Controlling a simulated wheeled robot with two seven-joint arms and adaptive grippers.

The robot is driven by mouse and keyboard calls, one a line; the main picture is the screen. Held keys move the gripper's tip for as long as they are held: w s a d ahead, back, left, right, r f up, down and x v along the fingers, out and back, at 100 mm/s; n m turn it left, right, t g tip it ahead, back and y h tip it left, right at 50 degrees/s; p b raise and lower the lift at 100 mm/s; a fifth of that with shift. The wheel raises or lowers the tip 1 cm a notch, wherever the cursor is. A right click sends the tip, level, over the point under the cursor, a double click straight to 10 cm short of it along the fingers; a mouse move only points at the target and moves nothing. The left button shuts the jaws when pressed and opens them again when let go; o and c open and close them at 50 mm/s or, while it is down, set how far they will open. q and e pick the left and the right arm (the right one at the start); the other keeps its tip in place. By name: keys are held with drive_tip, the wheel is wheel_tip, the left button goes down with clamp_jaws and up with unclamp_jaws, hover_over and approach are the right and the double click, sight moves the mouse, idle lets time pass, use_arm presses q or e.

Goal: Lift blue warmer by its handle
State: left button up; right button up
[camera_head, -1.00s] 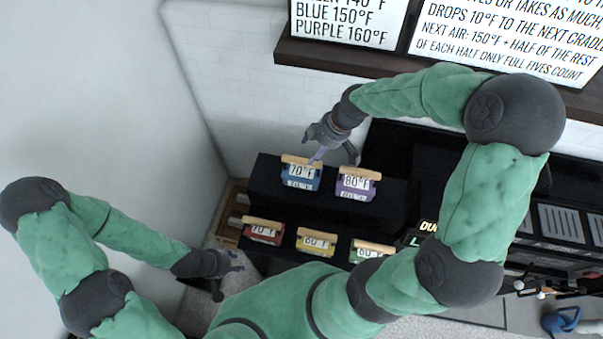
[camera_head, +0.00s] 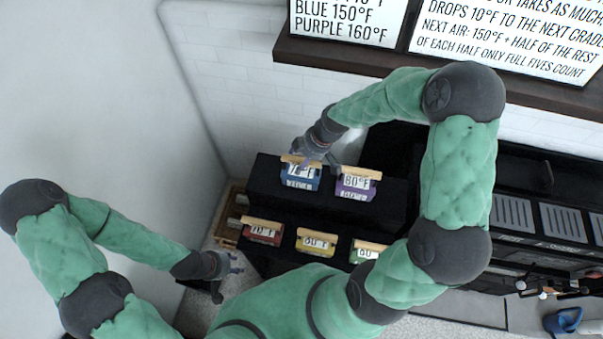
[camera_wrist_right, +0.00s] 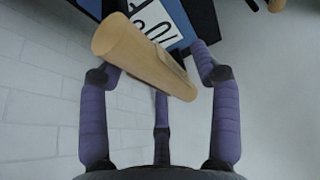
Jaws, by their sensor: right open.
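The blue warmer (camera_head: 301,181) stands at the left end of the black upper shelf, with a wooden handle (camera_head: 289,158) on top and a 70°F label partly covered by my gripper. My right gripper (camera_head: 318,164) is at this handle from above. In the right wrist view, the wooden handle (camera_wrist_right: 143,58) lies slanted between the spread purple fingers of my right gripper (camera_wrist_right: 160,85), which is open. The blue warmer also shows there behind the handle (camera_wrist_right: 188,22). My left gripper (camera_head: 228,270) hangs at lower left, away from the warmers; its finger opening is unclear.
A purple warmer (camera_head: 355,188) stands just right of the blue one. Red (camera_head: 262,232), yellow (camera_head: 315,244) and green (camera_head: 364,254) warmers stand on the lower step. A white tiled wall (camera_head: 225,90) is behind, with signs on a dark ledge (camera_head: 440,70) above.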

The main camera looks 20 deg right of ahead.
drive_tip(key=shift+f+b, duration=0.25)
drive_tip(key=shift+b, duration=0.2)
idle(0.5)
clamp_jaws()
drive_tip(key=shift+w+r, duration=0.1)
